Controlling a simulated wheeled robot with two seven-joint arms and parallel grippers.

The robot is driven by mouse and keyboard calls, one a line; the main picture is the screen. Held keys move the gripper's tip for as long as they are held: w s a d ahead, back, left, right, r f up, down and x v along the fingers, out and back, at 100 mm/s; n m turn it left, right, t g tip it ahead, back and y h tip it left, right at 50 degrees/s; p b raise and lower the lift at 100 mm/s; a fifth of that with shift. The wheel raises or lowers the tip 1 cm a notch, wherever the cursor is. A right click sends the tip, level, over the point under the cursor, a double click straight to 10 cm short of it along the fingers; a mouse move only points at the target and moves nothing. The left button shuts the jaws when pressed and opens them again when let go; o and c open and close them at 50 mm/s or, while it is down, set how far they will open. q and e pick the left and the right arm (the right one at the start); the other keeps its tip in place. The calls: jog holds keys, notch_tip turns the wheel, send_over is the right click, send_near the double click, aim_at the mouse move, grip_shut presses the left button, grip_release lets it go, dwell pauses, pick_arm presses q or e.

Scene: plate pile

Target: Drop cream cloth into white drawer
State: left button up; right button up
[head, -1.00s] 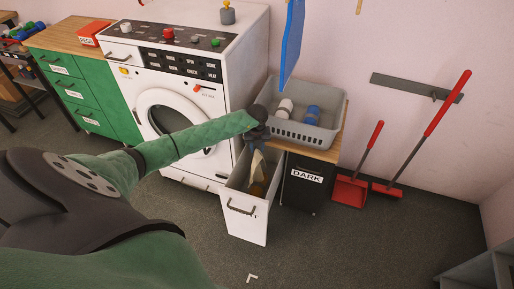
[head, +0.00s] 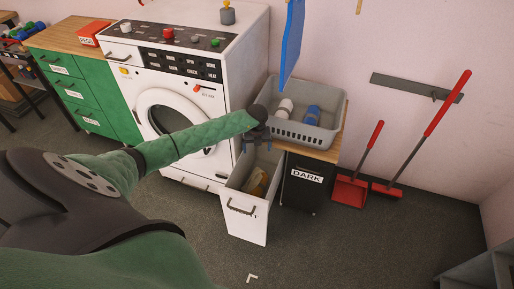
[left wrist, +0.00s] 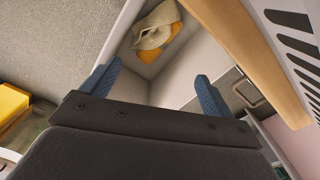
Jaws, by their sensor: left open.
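The white drawer (head: 247,222) is pulled open beside the washing machine; its inside also shows in the left wrist view (left wrist: 205,55). The cream cloth (left wrist: 157,25) lies crumpled inside it, next to or on something yellow-orange (left wrist: 150,56). In the head view the cloth is small and hard to tell from the yellow thing (head: 259,184). My left gripper (head: 257,143) is above the drawer, its blue fingers (left wrist: 155,85) apart with nothing between them. My right gripper is not in view.
A grey basket (head: 330,122) with rolled white and blue cloths stands on a wooden top right of the drawer. A black drawer labelled DARK (head: 305,182) is beneath it. The washing machine (head: 190,85) stands left. A red dustpan (head: 351,189) is farther right.

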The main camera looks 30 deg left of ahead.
pick_arm(q)
notch_tip(320, 180, up, 6)
jog(key=p, duration=0.3)
jog(key=shift+f, duration=0.25)
notch_tip(320, 180, up, 8)
jog(key=b, duration=0.2)
dwell(0.5)
jog(key=shift+f, duration=0.15)
